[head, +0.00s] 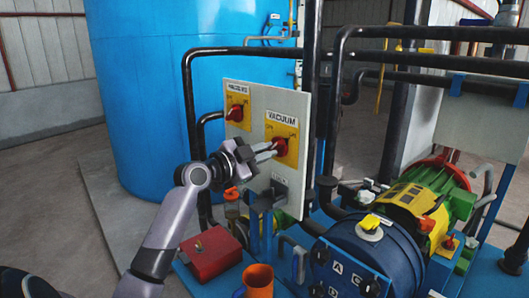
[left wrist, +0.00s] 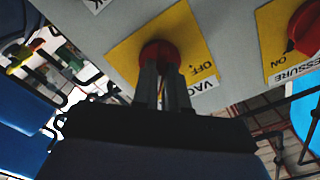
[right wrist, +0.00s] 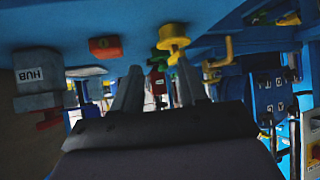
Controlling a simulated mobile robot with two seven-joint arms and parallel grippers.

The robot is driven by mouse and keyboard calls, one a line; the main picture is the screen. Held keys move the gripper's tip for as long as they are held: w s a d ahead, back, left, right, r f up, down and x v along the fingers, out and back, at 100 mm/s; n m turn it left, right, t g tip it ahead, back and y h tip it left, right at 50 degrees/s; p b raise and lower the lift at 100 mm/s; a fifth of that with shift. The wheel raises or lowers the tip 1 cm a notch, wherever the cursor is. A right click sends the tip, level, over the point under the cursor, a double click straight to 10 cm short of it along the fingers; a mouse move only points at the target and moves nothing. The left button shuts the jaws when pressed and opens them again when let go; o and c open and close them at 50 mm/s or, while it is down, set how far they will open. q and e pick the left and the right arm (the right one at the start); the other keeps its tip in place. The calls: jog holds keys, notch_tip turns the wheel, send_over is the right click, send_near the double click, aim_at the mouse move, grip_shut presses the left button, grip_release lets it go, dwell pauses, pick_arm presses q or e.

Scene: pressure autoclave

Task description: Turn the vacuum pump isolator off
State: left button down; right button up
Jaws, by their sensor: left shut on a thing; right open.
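The vacuum isolator is a red rotary knob (head: 280,147) on a yellow plate (head: 283,124) labelled VACUUM, on a grey upright panel (head: 251,96). My left gripper (head: 268,151) reaches the knob from the left and is shut on it. In the left wrist view the two fingers close on the red knob (left wrist: 160,53), hiding part of it. The word OFF shows on the yellow plate beside the knob. My right gripper (right wrist: 153,92) is open, with nothing between its fingers; it is not clear in the head view.
A second red knob (head: 235,112) on a yellow plate, labelled for pressure, sits left on the same panel. A large blue tank (head: 135,90) stands behind. Black pipes (head: 188,85) frame the panel. A red box (head: 210,252), an orange cup (head: 259,281) and a blue pump (head: 355,252) stand below.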

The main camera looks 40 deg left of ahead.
pick_arm(q)
jog(key=n+p, duration=0.3)
jog(key=n, duration=0.5)
jog(key=shift+r+n, duration=0.1)
jog(key=shift+n, duration=0.2)
jog(key=shift+d+n+p, duration=0.1)
jog(key=shift+n+p, duration=1.7)
jog(key=shift+n, duration=2.6)
pick_arm(e)
notch_tip(320, 180, up, 7)
jog(key=shift+f, duration=0.2)
pick_arm(q)
jog(key=c, duration=1.2)
grip_release()
jog(key=shift+o, duration=0.2)
